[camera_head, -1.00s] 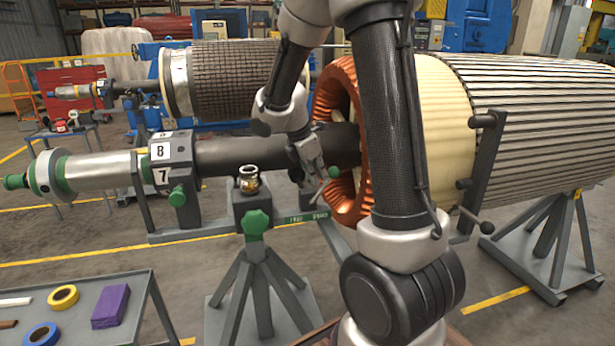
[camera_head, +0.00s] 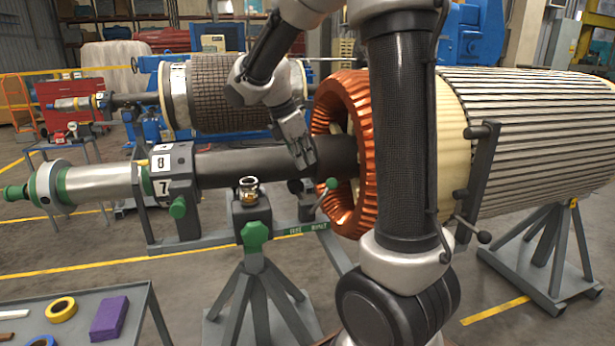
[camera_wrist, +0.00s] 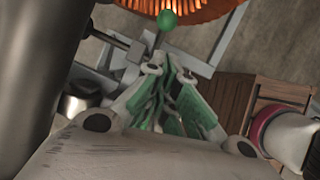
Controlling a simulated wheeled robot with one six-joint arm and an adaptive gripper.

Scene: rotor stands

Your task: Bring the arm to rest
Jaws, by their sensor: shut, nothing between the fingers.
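My gripper (camera_head: 303,160) hangs in front of the dark shaft (camera_head: 240,167), left of the copper-coloured winding ring (camera_head: 343,150). It points down and slightly right. In the wrist view its green-padded fingers (camera_wrist: 168,105) are together with nothing between them. My arm is raised and bent, with its upper links in front of the rotor. A lever with a green knob (camera_head: 331,184) is just below and right of the fingertips; the knob also shows in the wrist view (camera_wrist: 167,19). I cannot tell the exact gap between them.
A stand with a green knob (camera_head: 255,234) carries a small brass and glass part (camera_head: 249,190) below the shaft. A grey table (camera_head: 135,300) at the lower left holds tape rolls and a purple block (camera_head: 109,312). The striped rotor (camera_head: 540,130) fills the right.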

